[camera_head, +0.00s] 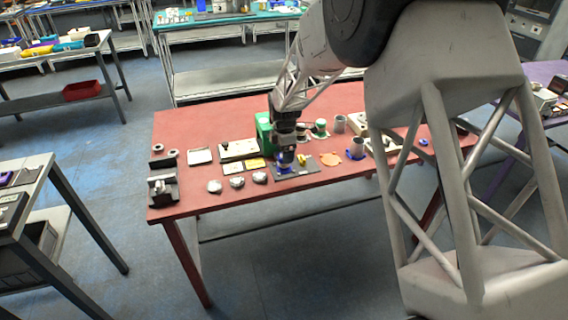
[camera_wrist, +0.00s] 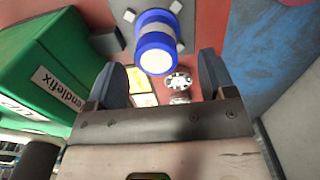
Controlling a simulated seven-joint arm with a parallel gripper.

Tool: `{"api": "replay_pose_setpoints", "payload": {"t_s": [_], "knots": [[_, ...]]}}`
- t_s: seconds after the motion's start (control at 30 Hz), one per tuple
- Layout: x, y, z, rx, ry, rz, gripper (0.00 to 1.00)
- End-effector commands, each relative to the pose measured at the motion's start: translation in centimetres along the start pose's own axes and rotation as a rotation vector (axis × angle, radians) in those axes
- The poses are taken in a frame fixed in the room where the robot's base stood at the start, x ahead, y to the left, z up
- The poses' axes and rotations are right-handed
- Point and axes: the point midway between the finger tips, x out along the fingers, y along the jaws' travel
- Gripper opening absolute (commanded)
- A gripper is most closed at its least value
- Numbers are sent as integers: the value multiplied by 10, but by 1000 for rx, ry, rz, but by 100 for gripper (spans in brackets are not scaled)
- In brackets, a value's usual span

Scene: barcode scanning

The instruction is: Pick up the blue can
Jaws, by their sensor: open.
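The blue can (camera_wrist: 157,50), with a white band around it, stands beyond my open fingers in the wrist view, between their two lines. My gripper (camera_wrist: 161,66) is open, with one dark finger on each side and nothing held. In the head view, my gripper (camera_head: 286,158) points down over the red table, and a bit of the blue can (camera_head: 285,169) shows just below it. The gripper hides most of the can there. I cannot tell the exact gap between fingers and can.
A green box (camera_wrist: 55,70) stands close on the left in the wrist view. On the red table (camera_head: 215,133) are silvery lumps (camera_head: 237,182), yellow cards (camera_head: 256,163), a dark plate (camera_head: 306,169) and a grey cup (camera_head: 357,147).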

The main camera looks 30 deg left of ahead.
Motion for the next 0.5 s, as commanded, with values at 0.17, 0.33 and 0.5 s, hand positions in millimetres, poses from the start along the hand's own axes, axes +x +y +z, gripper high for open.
{"api": "replay_pose_setpoints", "payload": {"t_s": [0.17,0.33,0.5], "knots": [[12,1,0,0,0,-2,76],[30,4,-1,0,0,-2,76],[46,4,-1,0,0,-1,76]]}}
